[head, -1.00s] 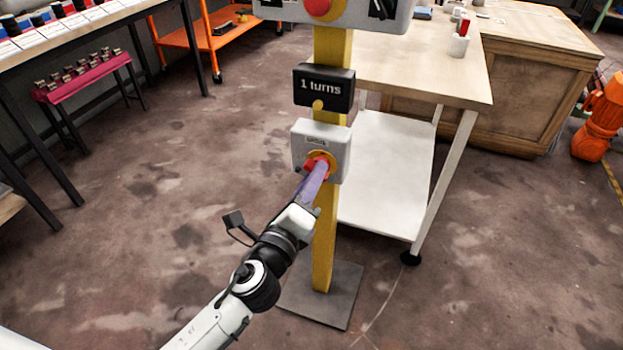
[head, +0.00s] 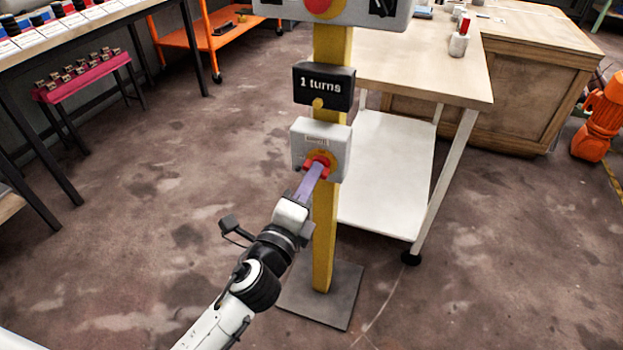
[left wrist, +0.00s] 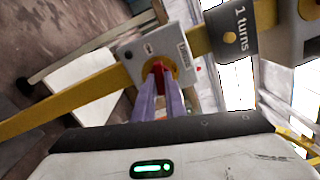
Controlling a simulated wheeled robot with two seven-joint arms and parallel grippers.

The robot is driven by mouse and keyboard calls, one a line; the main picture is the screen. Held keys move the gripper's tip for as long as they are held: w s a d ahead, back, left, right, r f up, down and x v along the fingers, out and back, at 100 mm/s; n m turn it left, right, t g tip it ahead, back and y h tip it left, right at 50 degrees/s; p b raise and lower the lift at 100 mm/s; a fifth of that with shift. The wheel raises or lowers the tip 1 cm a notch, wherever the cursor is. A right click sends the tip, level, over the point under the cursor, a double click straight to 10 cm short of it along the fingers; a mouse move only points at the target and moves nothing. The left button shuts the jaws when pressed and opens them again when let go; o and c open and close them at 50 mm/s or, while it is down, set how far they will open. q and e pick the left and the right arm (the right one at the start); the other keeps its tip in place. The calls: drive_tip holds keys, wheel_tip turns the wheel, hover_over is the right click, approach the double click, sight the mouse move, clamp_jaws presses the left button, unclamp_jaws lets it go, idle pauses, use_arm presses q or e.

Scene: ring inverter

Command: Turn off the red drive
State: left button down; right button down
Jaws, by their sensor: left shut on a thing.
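A grey switch box (head: 302,141) with a red rotary knob (head: 322,161) on a yellow disc is fixed to a yellow post (head: 324,225). My left gripper (head: 317,172) has its purple fingers shut on the red knob from the front. The left wrist view shows the red knob (left wrist: 158,68) between the two fingertips (left wrist: 158,78), with the yellow disc around it. Above the box, a black display (head: 324,87) reads "1 turns". The fingers hide part of the knob. My right gripper is not in view.
A larger grey panel (head: 350,14) with a red button is cut off at the top of the post. A wooden workbench (head: 425,75) with a white lower shelf (head: 385,180) stands behind to the right.

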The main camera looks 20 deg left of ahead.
use_arm(q)
drive_tip(key=shift+n, duration=1.5)
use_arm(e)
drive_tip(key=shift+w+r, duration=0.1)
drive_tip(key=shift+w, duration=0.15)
use_arm(q)
drive_tip(key=c, duration=1.8)
unclamp_jaws()
